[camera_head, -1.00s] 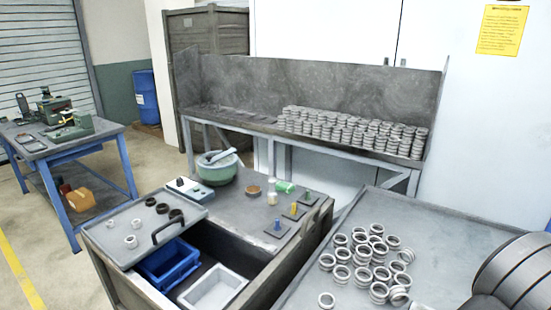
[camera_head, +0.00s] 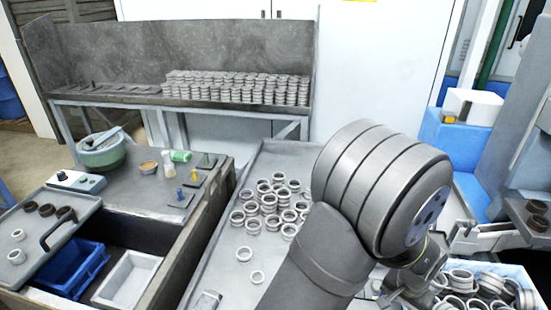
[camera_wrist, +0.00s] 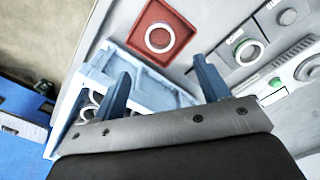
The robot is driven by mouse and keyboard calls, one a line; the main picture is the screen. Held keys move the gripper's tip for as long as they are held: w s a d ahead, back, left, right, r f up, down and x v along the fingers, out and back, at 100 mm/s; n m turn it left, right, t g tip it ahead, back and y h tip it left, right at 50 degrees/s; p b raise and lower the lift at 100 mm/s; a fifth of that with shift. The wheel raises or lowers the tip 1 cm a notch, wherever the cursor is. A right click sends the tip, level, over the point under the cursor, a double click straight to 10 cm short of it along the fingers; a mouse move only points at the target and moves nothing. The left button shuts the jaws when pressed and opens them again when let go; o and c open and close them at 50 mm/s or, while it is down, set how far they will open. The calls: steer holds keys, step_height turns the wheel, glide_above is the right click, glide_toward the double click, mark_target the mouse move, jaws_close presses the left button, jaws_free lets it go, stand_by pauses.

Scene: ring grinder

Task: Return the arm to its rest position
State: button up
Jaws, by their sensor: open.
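My gripper (camera_wrist: 162,68) is open in the wrist view, its two blue-grey fingers spread apart with nothing held between them. Behind the fingers is a light blue crate (camera_wrist: 98,72) with some metal rings in it. In the head view my grey arm rises from the bottom and bends over at the right. My wrist end hangs near a crate of rings (camera_head: 520,274), and the fingers cannot be made out there.
A tray table with loose rings (camera_head: 225,250) stands left of my arm. A machine (camera_head: 520,150) stands at right. The wrist view shows a red square plate (camera_wrist: 180,29) with one ring and a panel with a green button (camera_wrist: 248,52).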

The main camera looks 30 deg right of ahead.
step_height(320, 180, down, 11)
steer(key=shift+f, duration=0.1)
steer(key=shift+d+r, duration=0.1)
steer(key=shift+r, duration=0.25)
steer(key=r, duration=0.4)
steer(key=shift+s+a, duration=0.2)
steer(key=shift+s, duration=0.05)
steer(key=s+a+r, duration=0.5)
steer(key=s+r, duration=0.2)
steer(key=s, duration=0.3)
steer(key=shift+m, duration=0.6)
steer(key=w+a+f, duration=0.1)
steer(key=w+f, duration=0.1)
steer(key=w, duration=0.5)
steer(key=w+a+f, duration=0.2)
steer(key=w, duration=0.6)
steer(key=w+a+f, duration=0.1)
steer(key=w+f, duration=0.1)
steer(key=w, duration=0.6)
steer(key=shift+w+a, duration=0.1)
steer(key=shift+a, duration=0.3)
